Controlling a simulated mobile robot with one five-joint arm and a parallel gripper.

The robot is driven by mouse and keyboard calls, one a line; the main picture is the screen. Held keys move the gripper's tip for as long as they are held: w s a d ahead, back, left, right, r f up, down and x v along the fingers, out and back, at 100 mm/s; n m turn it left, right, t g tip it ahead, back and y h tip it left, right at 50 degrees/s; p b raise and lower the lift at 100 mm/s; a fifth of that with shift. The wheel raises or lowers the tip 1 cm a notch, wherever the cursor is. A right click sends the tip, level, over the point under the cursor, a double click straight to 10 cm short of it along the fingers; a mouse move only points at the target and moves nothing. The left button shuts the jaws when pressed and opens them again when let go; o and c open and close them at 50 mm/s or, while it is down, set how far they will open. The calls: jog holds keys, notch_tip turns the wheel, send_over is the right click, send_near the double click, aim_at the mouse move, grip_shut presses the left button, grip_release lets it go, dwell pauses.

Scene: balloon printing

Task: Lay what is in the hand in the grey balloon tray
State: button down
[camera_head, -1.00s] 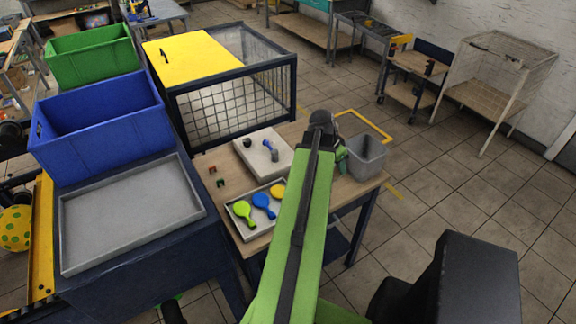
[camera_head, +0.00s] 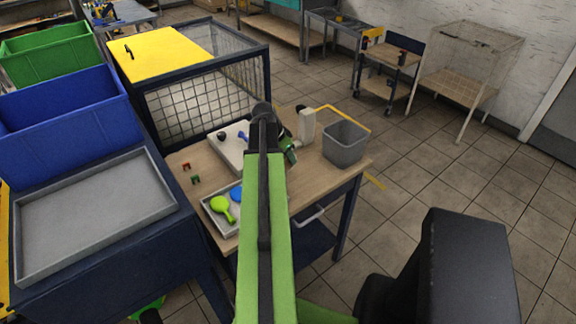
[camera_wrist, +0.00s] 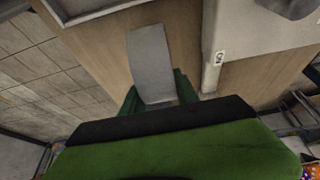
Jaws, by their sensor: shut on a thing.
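My gripper (camera_wrist: 155,95) has green fingers and is shut on a flat, pale grey piece (camera_wrist: 150,55), which sticks out beyond the fingertips in the wrist view. In the head view the gripper (camera_head: 288,150) is mostly hidden behind my green arm, above the wooden table; the held piece cannot be made out there. A light grey tray (camera_head: 213,219) on the table's near left holds a lime paddle-shaped balloon (camera_head: 223,208) and a blue one (camera_head: 236,195). My arm covers the tray's right part. The gripper is beyond and right of this tray.
A whitish tray (camera_head: 231,158) with small dark and blue items lies behind. A white upright block (camera_head: 307,126) and a grey bin (camera_head: 345,144) stand to the right. Small red and green pieces lie left. A large empty grey tray (camera_head: 95,215) is on the blue bench.

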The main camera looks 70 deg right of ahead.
aim_at(289, 163)
notch_tip(289, 163, down, 3)
jog(key=shift+f+b, duration=0.2)
jog(key=shift+b, duration=0.85)
jog(key=shift+r, duration=0.25)
jog(key=shift+f, duration=0.25)
jog(key=c, duration=0.9)
grip_release()
jog(key=shift+r, duration=0.1)
